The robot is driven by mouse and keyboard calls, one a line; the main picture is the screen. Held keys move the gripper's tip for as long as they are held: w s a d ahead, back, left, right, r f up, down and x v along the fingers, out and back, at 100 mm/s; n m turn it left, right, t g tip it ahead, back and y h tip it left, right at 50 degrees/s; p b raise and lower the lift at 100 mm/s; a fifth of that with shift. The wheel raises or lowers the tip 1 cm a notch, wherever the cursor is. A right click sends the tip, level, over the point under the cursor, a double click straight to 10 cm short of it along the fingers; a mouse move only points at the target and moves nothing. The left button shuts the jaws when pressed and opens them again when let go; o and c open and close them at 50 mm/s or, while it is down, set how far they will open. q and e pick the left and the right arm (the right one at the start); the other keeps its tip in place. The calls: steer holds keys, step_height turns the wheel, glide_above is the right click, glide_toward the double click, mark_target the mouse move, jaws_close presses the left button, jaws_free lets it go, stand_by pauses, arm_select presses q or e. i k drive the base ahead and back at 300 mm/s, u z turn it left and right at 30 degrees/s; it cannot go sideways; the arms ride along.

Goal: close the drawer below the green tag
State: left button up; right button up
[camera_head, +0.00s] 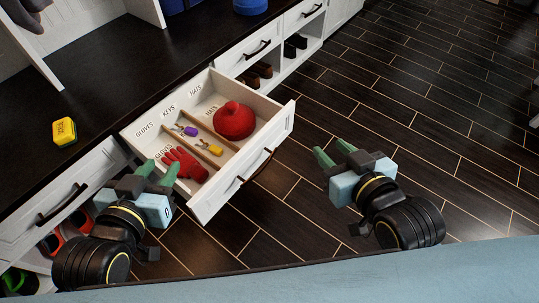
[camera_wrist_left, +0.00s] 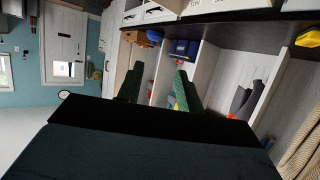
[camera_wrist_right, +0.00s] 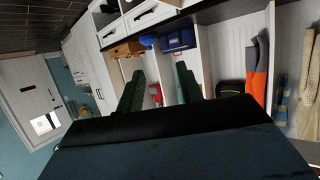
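A white drawer (camera_head: 203,201) stands pulled out in the middle of the head view, with a dark bar handle on its front. It holds a red knit hat (camera_head: 234,121), purple keys (camera_head: 186,130), yellow keys (camera_head: 210,148) and red gloves (camera_head: 184,163). I see no green tag; a yellow block-like tag (camera_head: 64,132) with writing lies on the dark counter to the left. My left gripper (camera_head: 158,167) is open and empty, overlapping the drawer's near left corner in the picture; contact cannot be told. My right gripper (camera_head: 334,153) is open and empty, right of the drawer front.
A shut drawer with a dark handle (camera_head: 62,204) is left of the open one. Other shut drawers (camera_head: 257,49) and shoe cubbies are beyond it. The dark counter (camera_head: 110,70) runs along the left. The dark tiled floor (camera_head: 440,110) on the right is clear.

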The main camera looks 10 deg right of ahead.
mark_target(194, 103)
steer(key=i, duration=0.45)
steer(key=u, duration=1.95)
steer(key=k, duration=0.45)
steer(key=z, duration=1.1)
